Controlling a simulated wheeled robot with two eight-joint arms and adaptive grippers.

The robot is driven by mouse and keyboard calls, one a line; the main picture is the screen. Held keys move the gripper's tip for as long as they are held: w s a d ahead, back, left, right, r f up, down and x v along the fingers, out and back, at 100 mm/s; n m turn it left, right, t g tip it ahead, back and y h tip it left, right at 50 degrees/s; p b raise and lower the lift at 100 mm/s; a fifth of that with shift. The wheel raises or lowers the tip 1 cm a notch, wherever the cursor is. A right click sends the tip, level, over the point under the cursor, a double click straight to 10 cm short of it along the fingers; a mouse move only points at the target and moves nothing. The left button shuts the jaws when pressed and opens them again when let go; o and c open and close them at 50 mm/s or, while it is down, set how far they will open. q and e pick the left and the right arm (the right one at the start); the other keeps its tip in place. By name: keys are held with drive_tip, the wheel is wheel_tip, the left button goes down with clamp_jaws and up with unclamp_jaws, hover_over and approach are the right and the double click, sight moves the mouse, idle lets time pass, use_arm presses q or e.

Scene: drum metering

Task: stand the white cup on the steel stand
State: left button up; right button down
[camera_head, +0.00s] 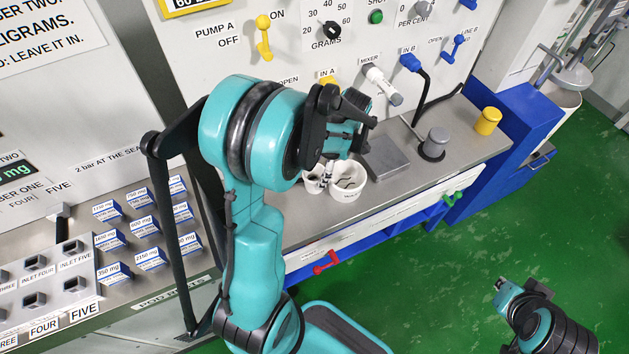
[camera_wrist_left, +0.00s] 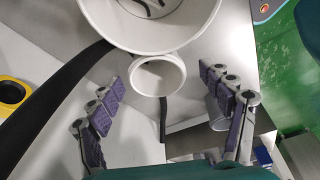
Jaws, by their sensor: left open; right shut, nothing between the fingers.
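The small white cup (camera_wrist_left: 158,77) stands upright between the spread fingers of my left gripper (camera_wrist_left: 163,88) in the left wrist view. The fingers are open, with a gap on both sides of the cup. In the head view the cup (camera_head: 313,184) is partly hidden by my left arm and gripper. The low square steel stand (camera_head: 386,161) is on the counter to the right of the cup, with nothing on its visible top. My right gripper (camera_head: 500,286) is shut and empty at the lower right, over the green floor, away from the counter.
A larger white pot (camera_head: 349,184) with dark things inside stands against or very close to the cup. A grey cylinder (camera_head: 437,142) and a yellow cup (camera_head: 488,121) stand farther right. The mixer spout (camera_head: 383,84) and a black hose (camera_head: 424,95) are above the counter.

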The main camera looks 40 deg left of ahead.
sight(311, 179)
use_arm(q)
drive_tip(key=b+x, duration=0.1)
drive_tip(key=x, duration=0.1)
drive_tip(key=b+x, duration=0.1)
drive_tip(key=x, duration=0.1)
drive_tip(key=b+x, duration=0.1)
drive_tip(key=x, duration=0.1)
drive_tip(key=shift+s+a+f, duration=0.1)
drive_tip(key=shift+a+f, duration=0.15)
drive_tip(key=shift+a, duration=0.25)
drive_tip(key=shift+r, duration=0.1)
drive_tip(key=shift+c, duration=0.6)
drive_tip(key=c, duration=1.3)
drive_tip(key=shift+r, duration=0.1)
